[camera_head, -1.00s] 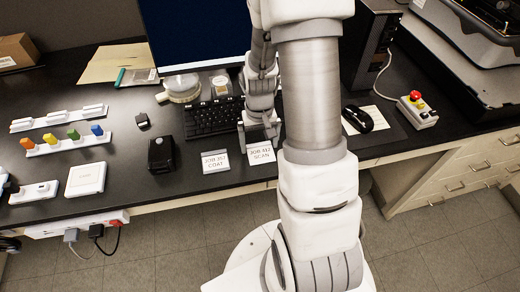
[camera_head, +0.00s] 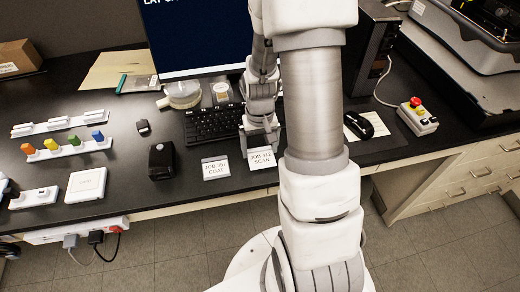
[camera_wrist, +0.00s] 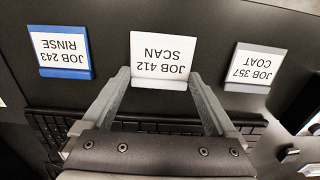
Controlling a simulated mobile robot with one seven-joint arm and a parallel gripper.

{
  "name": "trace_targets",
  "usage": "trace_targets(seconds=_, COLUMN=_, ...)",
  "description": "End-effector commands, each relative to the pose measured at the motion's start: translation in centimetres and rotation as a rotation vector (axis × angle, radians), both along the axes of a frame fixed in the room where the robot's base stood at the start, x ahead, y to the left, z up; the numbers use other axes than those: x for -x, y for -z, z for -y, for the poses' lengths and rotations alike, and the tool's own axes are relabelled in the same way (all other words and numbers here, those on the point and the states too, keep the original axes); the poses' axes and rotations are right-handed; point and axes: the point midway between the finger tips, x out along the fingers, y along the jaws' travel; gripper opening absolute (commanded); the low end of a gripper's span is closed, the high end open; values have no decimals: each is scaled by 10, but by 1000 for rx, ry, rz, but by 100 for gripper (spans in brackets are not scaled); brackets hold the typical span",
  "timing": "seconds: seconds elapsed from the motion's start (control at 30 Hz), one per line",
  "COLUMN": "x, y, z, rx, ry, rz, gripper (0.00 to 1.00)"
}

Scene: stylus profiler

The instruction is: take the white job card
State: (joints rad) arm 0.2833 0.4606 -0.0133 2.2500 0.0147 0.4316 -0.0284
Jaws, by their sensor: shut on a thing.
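The white job card, reading "JOB 412 SCAN" (camera_head: 262,160), is at the front of the black bench, just right of the grey-edged "JOB 357 COAT" card (camera_head: 215,168). In the wrist view the white card (camera_wrist: 163,58) appears upside down between my fingertips. My gripper (camera_wrist: 160,82) is shut on it, with one finger at each side edge. In the head view my gripper (camera_head: 261,142) is at the card's back edge, partly behind my arm. I cannot tell whether the card is clear of the bench.
The wrist view also shows a blue-edged "JOB 243 RINSE" card (camera_wrist: 62,50). A keyboard (camera_head: 212,123) lies behind the cards. A black box (camera_head: 161,160) stands left of the COAT card. A mouse (camera_head: 375,123) and a red-button box (camera_head: 417,116) are to the right.

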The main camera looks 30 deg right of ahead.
Motion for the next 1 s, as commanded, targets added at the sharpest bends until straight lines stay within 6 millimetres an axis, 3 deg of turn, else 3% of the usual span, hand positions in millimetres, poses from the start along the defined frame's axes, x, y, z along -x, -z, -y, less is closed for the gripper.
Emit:
trace_targets(seconds=0.23, x=-1, y=-34, z=0, rx=2, ry=0, rz=6, gripper=41)
trace_targets(seconds=0.5, x=19, y=-69, z=60, rx=2, ry=7, rz=5, gripper=41)
trace_targets(seconds=0.7, x=30, y=-91, z=93, rx=2, ry=4, rz=4, gripper=41)
trace_targets(seconds=1.0, x=36, y=-102, z=111, rx=0, ry=-1, rz=1, gripper=41)
